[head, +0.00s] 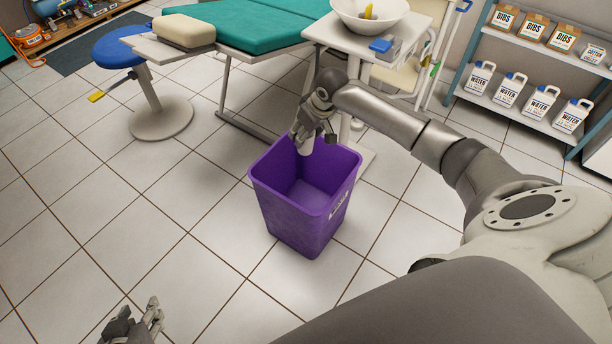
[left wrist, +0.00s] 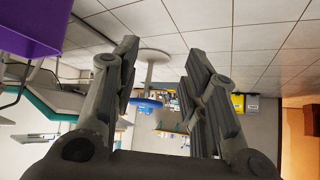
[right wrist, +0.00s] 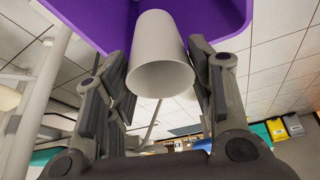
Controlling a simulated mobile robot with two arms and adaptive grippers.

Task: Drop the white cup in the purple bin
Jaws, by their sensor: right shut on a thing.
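The purple bin (head: 300,215) stands open on the tiled floor in the middle of the head view. My right gripper (head: 312,132) is over the bin's far rim. In the right wrist view it (right wrist: 158,95) is shut on the white cup (right wrist: 160,50), with a finger on each side. In the head view the cup (head: 305,146) shows only in small part under the gripper, at the bin's opening. The bin's purple wall (right wrist: 90,20) shows behind the cup. My left gripper (head: 150,315) is low at the front left, empty and open, as its spread fingers (left wrist: 160,85) show.
A white table (head: 330,35) with a bowl (head: 368,12) stands behind the bin. A green dental chair (head: 245,22) and a blue stool (head: 122,48) are at the back left. A shelf of jugs (head: 520,95) is at the right. The floor left of the bin is clear.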

